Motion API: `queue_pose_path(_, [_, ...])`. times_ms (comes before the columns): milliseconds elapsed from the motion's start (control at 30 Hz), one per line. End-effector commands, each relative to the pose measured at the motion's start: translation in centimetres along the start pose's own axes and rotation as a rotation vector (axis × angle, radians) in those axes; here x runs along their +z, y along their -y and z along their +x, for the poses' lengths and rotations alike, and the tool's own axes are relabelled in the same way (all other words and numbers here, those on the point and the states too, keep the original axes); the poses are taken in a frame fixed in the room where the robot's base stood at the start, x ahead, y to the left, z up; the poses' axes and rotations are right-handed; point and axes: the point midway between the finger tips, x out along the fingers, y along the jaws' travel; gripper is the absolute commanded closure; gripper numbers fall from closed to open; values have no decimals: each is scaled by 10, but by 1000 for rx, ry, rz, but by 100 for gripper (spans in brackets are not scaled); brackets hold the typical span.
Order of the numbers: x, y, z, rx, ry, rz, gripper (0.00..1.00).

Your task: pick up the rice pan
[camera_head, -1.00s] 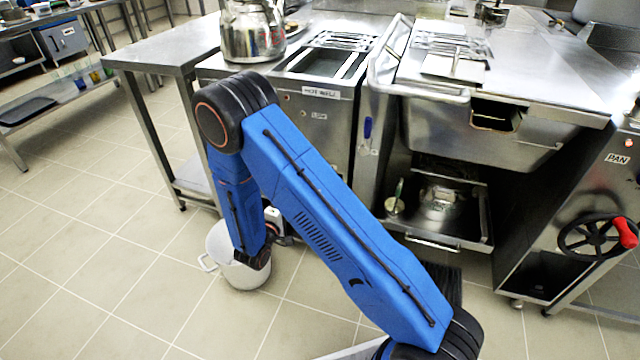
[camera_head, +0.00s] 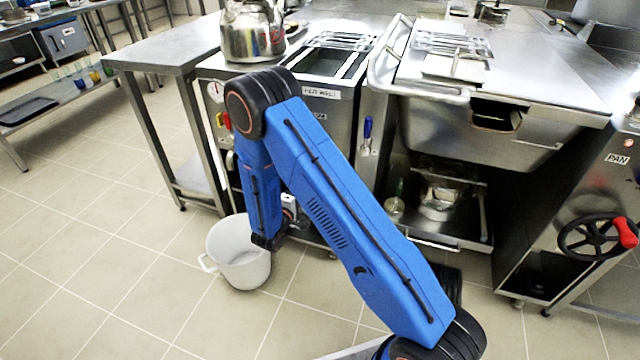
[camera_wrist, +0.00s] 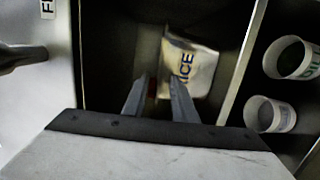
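In the wrist view, a pale, shiny thing with dark letters ending in "ICE" (camera_wrist: 190,66), apparently the rice pan, sits tilted inside a dark compartment. My gripper (camera_wrist: 160,88) is open, its two fingers apart and pointing into that compartment. The fingertips overlap the lower left edge of the lettered thing in the picture. I cannot tell whether they touch it. Nothing is clearly held between them. In the head view, my gripper is hidden behind my blue arm, low in front of the hot well unit (camera_head: 336,120).
Two labelled round containers (camera_wrist: 270,115) stand right of the compartment in the wrist view. In the head view, a white pot (camera_head: 240,262) stands on the floor beside my arm. A steel kettle (camera_head: 252,32) is on the counter. The tiled floor at left is clear.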

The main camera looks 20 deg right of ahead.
Motion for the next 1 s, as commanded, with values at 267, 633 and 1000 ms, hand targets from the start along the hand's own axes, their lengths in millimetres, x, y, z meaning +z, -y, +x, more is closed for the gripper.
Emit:
queue_pose_path(267, [0, 0, 0, 0, 0, 0, 100])
queue_pose_path(633, [0, 0, 0, -1, 1, 0, 100])
queue_pose_path(1000, [0, 0, 0, -1, 1, 0, 100])
